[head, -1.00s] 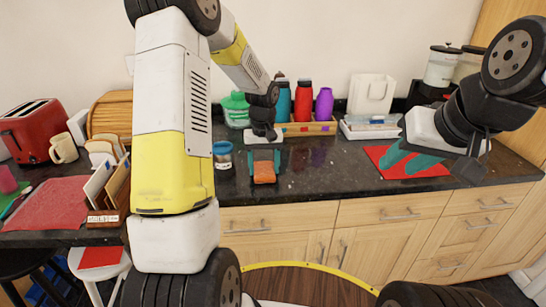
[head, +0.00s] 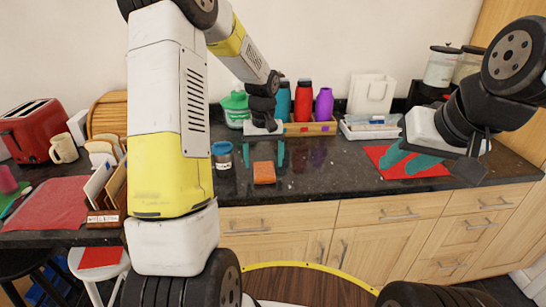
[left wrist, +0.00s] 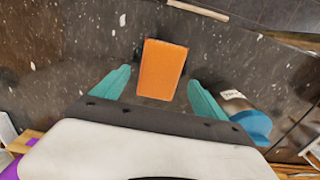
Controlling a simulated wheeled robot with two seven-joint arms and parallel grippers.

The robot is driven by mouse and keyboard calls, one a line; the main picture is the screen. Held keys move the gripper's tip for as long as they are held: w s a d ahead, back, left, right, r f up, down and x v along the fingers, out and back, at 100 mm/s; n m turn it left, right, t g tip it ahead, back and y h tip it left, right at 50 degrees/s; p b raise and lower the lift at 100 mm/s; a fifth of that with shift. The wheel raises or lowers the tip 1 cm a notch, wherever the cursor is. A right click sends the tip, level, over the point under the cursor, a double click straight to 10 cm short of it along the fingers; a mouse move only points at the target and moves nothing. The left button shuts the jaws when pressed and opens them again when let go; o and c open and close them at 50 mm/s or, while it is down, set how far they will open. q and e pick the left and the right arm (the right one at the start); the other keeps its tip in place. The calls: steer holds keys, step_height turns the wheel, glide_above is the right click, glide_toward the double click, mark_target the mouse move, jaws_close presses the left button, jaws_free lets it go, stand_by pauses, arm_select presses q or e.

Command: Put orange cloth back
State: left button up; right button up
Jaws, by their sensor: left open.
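The orange cloth (head: 264,173) is a small block-like piece lying on the dark granite counter near its front edge. It also shows in the left wrist view (left wrist: 162,70), beyond and between the fingers. My left gripper (head: 266,155) is open and empty, just behind the cloth on the wall side, its teal fingers apart from it. The left wrist view shows the spread fingers (left wrist: 160,80) with a gap on each side of the cloth. My right gripper (head: 410,162) is at the right over a red mat, its teal fingers spread and empty.
A blue-lidded jar (head: 222,155) stands close left of the cloth; it also shows in the left wrist view (left wrist: 240,108). The red mat (head: 440,170) lies right. Counter between cloth and mat is clear.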

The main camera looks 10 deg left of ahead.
mark_target(264, 170)
arm_select(q)
step_height(264, 170, up, 9)
steer(key=s+r+m+t, duration=0.2)
steer(key=s+r+t, duration=0.1)
steer(key=s+r, duration=0.65)
steer(key=s+d+r+m+t+h, duration=0.1)
steer(key=s+d+t+h, duration=0.1)
steer(key=s, duration=1.2)
steer(key=shift+s+r+m+t, duration=0.25)
steer(key=shift+s+m+t, duration=0.15)
steer(key=shift+t, duration=0.2)
steer(key=shift+d, duration=0.1)
arm_select(e)
steer(key=shift+c, duration=0.5)
